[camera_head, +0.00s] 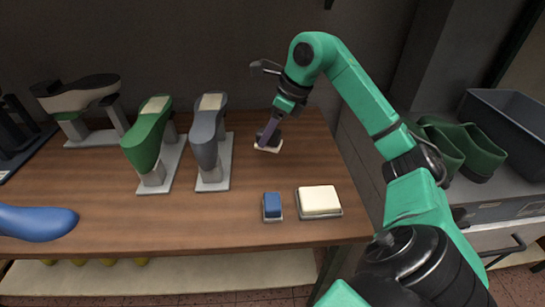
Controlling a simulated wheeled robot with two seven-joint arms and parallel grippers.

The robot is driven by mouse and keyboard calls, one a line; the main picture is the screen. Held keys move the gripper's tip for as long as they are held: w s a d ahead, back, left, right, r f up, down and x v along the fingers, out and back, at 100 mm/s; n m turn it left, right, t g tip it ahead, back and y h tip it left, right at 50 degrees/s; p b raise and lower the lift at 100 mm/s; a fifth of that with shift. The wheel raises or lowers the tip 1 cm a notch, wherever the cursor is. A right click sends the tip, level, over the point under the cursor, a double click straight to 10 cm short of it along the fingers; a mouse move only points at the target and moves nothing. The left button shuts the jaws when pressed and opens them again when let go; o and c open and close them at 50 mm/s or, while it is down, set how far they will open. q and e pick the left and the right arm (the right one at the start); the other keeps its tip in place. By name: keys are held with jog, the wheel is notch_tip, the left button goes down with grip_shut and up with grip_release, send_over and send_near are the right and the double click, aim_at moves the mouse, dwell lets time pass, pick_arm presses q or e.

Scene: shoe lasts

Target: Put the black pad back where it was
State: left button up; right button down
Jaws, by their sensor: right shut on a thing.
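My right gripper (268,135) reaches down to the table from the upper right and is shut on a small dark pad, which I take to be the black pad. Only a little of the pad shows between the fingers. Just below the fingertips is a small pale holder (268,149) on the table. Whether the pad touches this holder I cannot tell. My left gripper is not in view.
A blue pad (272,203) and a cream pad (320,199) sit in holders near the front right of the wooden table (110,222). Grey (206,135) and green (148,140) shoe lasts stand left of my gripper. Green shoes (483,153) and a dark bin (510,118) are at right.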

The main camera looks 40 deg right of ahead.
notch_tip(320, 180, down, 11)
jog(key=shift+r, duration=0.1)
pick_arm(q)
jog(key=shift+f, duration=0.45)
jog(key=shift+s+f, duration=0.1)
pick_arm(e)
jog(key=shift+f+b, duration=0.25)
jog(key=shift+b, duration=0.2)
jog(key=shift+c, duration=1.7)
grip_release()
jog(key=shift+r, duration=0.1)
jog(key=shift+r+p, duration=0.35)
jog(key=shift+p, duration=0.1)
pick_arm(q)
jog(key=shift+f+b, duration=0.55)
jog(key=shift+b, duration=0.2)
pick_arm(e)
jog(key=v, duration=1.1)
jog(key=shift+s+r, duration=0.2)
jog(key=shift+r, duration=0.15)
jog(key=shift+d, duration=0.1)
